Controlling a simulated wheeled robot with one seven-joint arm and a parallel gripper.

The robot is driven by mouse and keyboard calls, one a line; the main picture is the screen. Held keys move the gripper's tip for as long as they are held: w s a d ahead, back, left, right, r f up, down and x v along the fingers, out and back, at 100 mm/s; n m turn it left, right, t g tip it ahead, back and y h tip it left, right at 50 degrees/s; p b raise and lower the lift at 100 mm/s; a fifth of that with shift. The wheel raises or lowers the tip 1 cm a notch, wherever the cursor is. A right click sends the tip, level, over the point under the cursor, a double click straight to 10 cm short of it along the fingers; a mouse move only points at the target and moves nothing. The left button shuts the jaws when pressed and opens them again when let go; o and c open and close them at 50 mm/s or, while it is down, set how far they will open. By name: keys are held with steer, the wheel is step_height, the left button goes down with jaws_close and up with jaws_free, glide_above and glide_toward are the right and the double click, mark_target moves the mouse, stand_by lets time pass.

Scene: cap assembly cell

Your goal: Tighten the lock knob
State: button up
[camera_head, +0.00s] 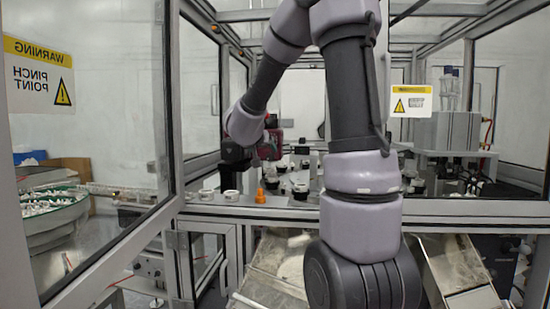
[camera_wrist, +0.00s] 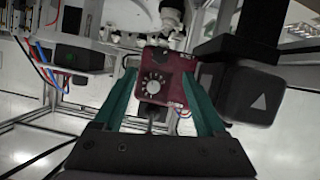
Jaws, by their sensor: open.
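In the wrist view, a dark red block (camera_wrist: 172,68) carries a round dial knob (camera_wrist: 153,84) ringed with white marks; I take this for the lock knob. My gripper (camera_wrist: 159,76) has its two teal fingers apart, one on each side of the red block's face. The knob shows between them with gaps at both sides; whether a finger touches the block cannot be told. A small dark stem shows below the knob. In the head view, my gripper (camera_head: 268,150) is small and dark, beside a red part (camera_head: 277,134); the knob itself cannot be made out there.
A black box with a white triangle (camera_wrist: 258,98) stands close to the right finger. In the head view, white cups (camera_head: 229,195) and an orange piece (camera_head: 260,196) stand along the bench's front edge. Black-and-white parts (camera_head: 300,190) stand behind. Frame posts (camera_head: 175,120) flank my arm.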

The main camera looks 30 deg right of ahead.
mark_target(270, 158)
steer(key=x, duration=1)
jaws_close()
